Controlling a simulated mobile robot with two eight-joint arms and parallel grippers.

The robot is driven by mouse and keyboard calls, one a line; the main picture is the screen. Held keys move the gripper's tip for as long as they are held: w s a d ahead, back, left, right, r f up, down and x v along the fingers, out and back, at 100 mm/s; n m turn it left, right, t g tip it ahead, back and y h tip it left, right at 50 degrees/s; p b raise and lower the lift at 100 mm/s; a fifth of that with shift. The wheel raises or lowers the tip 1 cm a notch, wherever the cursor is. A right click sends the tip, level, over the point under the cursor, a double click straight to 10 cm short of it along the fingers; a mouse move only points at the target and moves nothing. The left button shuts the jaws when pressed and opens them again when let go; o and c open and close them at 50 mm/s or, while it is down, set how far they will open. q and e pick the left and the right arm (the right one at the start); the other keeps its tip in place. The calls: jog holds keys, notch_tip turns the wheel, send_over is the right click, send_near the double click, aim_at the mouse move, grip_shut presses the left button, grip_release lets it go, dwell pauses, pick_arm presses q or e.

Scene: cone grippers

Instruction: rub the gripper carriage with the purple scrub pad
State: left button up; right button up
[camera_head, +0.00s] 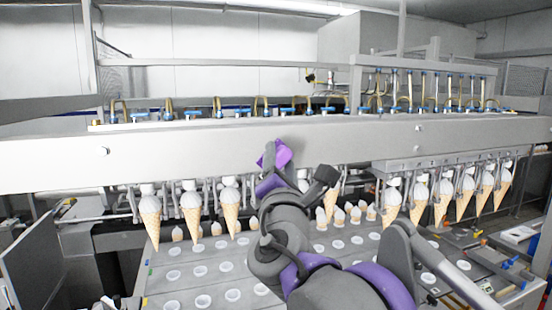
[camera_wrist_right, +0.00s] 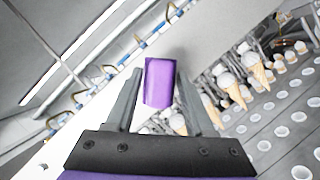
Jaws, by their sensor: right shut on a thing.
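The purple scrub pad (camera_head: 274,154) is in front of the gripper carriage, a long pale grey beam (camera_head: 180,156) that runs across the machine. My right gripper (camera_wrist_right: 158,95) is shut on the pad, which sticks out between its two grey fingers. The pad (camera_wrist_right: 159,82) covers part of the beam (camera_wrist_right: 205,40) in the right wrist view. I cannot tell whether the pad touches the beam or is just short of it. My right arm hides the middle of the row of cones in the head view. My left gripper is not in view.
Several ice cream cones (camera_head: 231,211) hang in holders below the beam, left and right of my arm. A grey tray deck (camera_head: 190,255) with round white-rimmed holes lies below. Hoses with blue fittings (camera_head: 167,114) line the top of the beam.

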jog(key=shift+s+d, duration=0.3)
jog(key=shift+s, duration=0.45)
jog(key=shift+s+d, duration=0.25)
jog(key=shift+s, duration=0.5)
jog(key=shift+s+d, duration=0.2)
jog(key=shift+s, duration=0.55)
jog(key=shift+w, duration=0.2)
jog(key=shift+w+a, duration=0.35)
jog(key=shift+w, duration=0.75)
jog(key=shift+w+a, duration=0.4)
jog(key=shift+w, duration=0.65)
jog(key=shift+w+a, duration=0.35)
jog(key=shift+w, duration=0.75)
jog(key=shift+w+a, duration=0.3)
jog(key=shift+w, duration=0.65)
